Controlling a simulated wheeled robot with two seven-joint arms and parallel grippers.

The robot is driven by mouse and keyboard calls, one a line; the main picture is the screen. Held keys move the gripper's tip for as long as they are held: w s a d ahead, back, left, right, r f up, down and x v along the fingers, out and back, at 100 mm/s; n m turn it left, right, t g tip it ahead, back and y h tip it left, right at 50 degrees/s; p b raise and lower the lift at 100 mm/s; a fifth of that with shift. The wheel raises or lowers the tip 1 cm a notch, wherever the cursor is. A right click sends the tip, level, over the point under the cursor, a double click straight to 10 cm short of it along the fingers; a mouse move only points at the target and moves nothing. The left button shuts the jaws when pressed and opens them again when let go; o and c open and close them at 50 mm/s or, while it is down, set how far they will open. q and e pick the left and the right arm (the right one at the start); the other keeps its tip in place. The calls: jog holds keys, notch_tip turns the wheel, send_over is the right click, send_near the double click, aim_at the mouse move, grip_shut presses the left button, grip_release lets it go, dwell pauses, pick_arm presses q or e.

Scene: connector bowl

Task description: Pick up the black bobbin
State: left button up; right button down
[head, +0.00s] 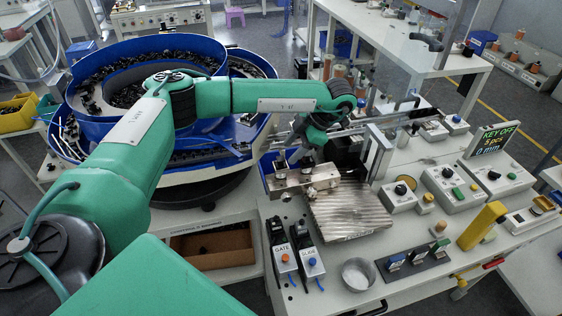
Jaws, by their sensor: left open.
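I cannot pick out a black bobbin with certainty in the head view. A small dark piece (467,50) stands on the raised rear table, too small to identify. My left arm comes in from the left and bends down at the wrist. My left gripper (297,166) is open at a metal block (322,178) beside the ribbed metal plate (350,210). Its fingertips are small and partly hidden by the wrist, and I see nothing held between them. My right gripper is not in view.
A blue bowl feeder (225,60) with black parts stands behind my arm. Control boxes (450,188), a yellow upright piece (482,226), a small round dish (358,274) and GATE and SLIDE switches (310,262) crowd the bench. A brown tray (212,243) lies left. Copper-coloured spools (340,70) stand behind.

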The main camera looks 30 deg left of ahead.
aim_at(281, 159)
pick_arm(q)
jog(key=x, duration=0.1)
jog(key=p+x, duration=0.1)
jog(key=x, duration=0.1)
jog(key=shift+s+a+f, duration=0.15)
jog(key=shift+a, duration=0.25)
jog(key=shift+s+a+f+p, duration=0.15)
jog(key=shift+f+p, duration=0.15)
jog(key=shift+f, duration=0.05)
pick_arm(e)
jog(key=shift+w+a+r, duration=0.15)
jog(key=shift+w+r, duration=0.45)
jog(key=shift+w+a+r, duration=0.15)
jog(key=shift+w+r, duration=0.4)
pick_arm(q)
jog(key=shift+c, duration=0.2)
grip_shut()
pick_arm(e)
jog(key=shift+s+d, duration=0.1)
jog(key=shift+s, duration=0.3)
